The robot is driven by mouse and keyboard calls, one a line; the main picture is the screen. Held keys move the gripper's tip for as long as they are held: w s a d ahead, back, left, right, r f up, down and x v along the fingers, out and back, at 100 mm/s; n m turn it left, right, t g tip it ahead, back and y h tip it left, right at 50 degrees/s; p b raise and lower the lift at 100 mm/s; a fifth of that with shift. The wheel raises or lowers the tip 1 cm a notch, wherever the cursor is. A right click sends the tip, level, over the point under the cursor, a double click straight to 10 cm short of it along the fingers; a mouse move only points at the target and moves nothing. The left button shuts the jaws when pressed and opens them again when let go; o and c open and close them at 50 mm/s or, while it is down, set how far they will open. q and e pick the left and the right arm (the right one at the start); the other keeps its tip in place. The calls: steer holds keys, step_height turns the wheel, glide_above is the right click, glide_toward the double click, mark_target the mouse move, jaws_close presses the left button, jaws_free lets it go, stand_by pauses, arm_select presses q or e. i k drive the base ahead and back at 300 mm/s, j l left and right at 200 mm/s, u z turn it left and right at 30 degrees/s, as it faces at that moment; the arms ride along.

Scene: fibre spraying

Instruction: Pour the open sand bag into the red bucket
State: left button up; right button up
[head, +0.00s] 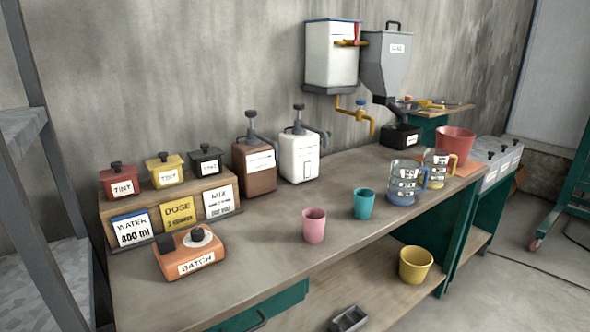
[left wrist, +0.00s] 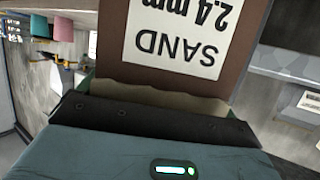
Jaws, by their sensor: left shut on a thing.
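The sand bag (left wrist: 165,75) fills the upper middle of the left wrist view. It is brown with a white label reading "SAND 2.4 mm", upside down in that picture, and a tan ragged edge nearest the gripper. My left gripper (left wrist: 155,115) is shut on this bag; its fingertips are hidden. The red bucket (head: 455,143) stands on an orange mat (head: 468,167) at the far right end of the workbench in the head view. Neither gripper nor the bag shows in the head view, and my right gripper is in neither view.
The workbench (head: 270,240) carries a pink cup (head: 314,226), a teal cup (head: 363,203), two marked jugs (head: 402,185), white and brown containers, tint jars and an orange batch device (head: 188,255). A grey hopper (head: 388,65) hangs above. A yellow bucket (head: 415,266) stands on the lower shelf.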

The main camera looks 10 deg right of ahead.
mark_target(458, 141)
steer(key=j+z, duration=0.15)
steer(key=z, duration=0.8)
steer(key=k+j+z, duration=0.1)
steer(key=j+z, duration=0.15)
steer(key=z, duration=0.25)
steer(key=j+u, duration=0.2)
steer(key=i, duration=0.45)
